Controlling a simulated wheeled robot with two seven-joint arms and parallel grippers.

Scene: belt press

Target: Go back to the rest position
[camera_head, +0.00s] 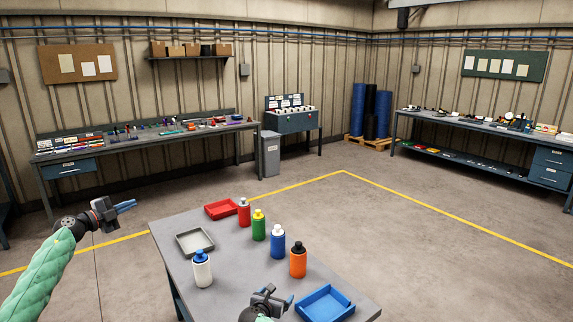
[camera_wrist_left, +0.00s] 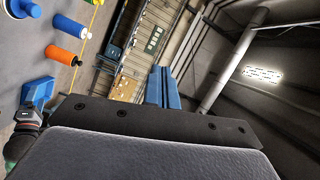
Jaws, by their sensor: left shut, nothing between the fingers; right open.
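My left gripper (camera_head: 126,205) is held out left of the table, over the floor. Its blue fingers are together and empty, and they also show in the left wrist view (camera_wrist_left: 164,88). My right gripper (camera_head: 288,300) is low over the table's front edge, beside the blue tray (camera_head: 325,304). It is open, with nothing seen in it; its arm is mostly out of the picture.
On the grey table (camera_head: 228,275) stand white (camera_head: 202,270), red (camera_head: 244,213), green (camera_head: 259,226), blue (camera_head: 278,243) and orange (camera_head: 298,261) bottles. A red tray (camera_head: 222,209) and a grey tray (camera_head: 194,240) lie at its left.

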